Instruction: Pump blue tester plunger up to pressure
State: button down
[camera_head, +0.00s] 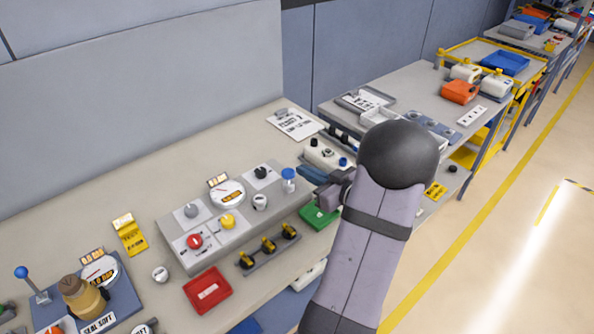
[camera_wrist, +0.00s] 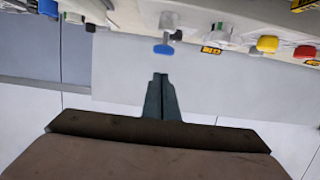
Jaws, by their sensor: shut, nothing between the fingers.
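The blue tester plunger (camera_head: 288,174) stands upright at the right end of the grey control panel, a blue cap on a clear, pale body. In the upside-down wrist view, the blue cap (camera_wrist: 163,49) shows just beyond my fingertips. My gripper (camera_head: 304,170) is to the right of the plunger in the head view, close to it. In the wrist view my gripper (camera_wrist: 160,76) has its two fingers together, with nothing between them. A small gap shows between the fingertips and the cap there; I cannot tell the true distance.
The panel (camera_head: 240,233) carries a dial gauge (camera_head: 227,193), a red knob (camera_head: 195,241) and a yellow knob (camera_head: 227,221). Yellow-handled valves (camera_head: 268,245), a red tray (camera_head: 207,290) and a green block (camera_head: 318,216) lie in front. A white-and-black device (camera_head: 326,154) stands behind my gripper.

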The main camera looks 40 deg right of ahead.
jog(key=v, duration=0.5)
jog(key=shift+b, duration=0.35)
jog(key=shift+r, duration=0.15)
dwell(1.3)
notch_tip(320, 180, up, 2)
jog(key=shift+s+a+r+b, duration=0.1)
jog(key=shift+a+r+b, duration=0.05)
jog(key=shift+b, duration=0.75)
jog(key=p, duration=0.2)
send_over(288, 174)
jog(key=v, duration=0.2)
notch_tip(288, 174, down, 3)
jog(key=shift+s+d+f, duration=0.1)
jog(key=shift+d+f, duration=0.1)
jog(key=shift+f, duration=0.75)
jog(key=shift+s+d+f, duration=0.1)
jog(key=shift+d+f, duration=0.05)
jog(key=shift+f, duration=0.85)
